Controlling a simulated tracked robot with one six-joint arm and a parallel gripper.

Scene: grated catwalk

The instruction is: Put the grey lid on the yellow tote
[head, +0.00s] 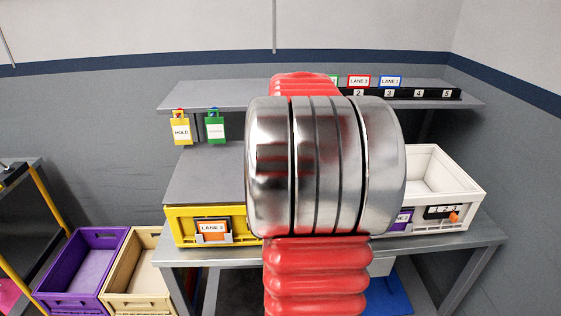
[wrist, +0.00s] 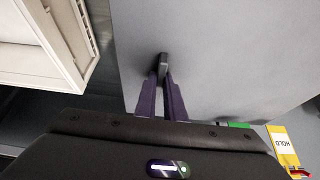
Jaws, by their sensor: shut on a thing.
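The yellow tote (head: 184,226) stands on the left part of the bench in the head view, with a "LANE 3" card on its front. The grey lid (head: 205,178) lies flat over the tote's top in that view; I cannot tell whether it touches the rim. In the wrist view the lid (wrist: 225,60) fills much of the picture. My gripper (wrist: 163,75) has its purple fingers closed on the lid's dark handle (wrist: 163,60). In the head view my arm hides the gripper, the handle and the lid's right part.
A white tote (head: 440,170) stands at the bench's right. A shelf (head: 215,95) above carries a yellow "HOLD" tag (head: 181,130), a green tag (head: 215,128) and numbered slots (head: 405,94). Purple (head: 85,265) and beige (head: 140,275) totes sit low at the left.

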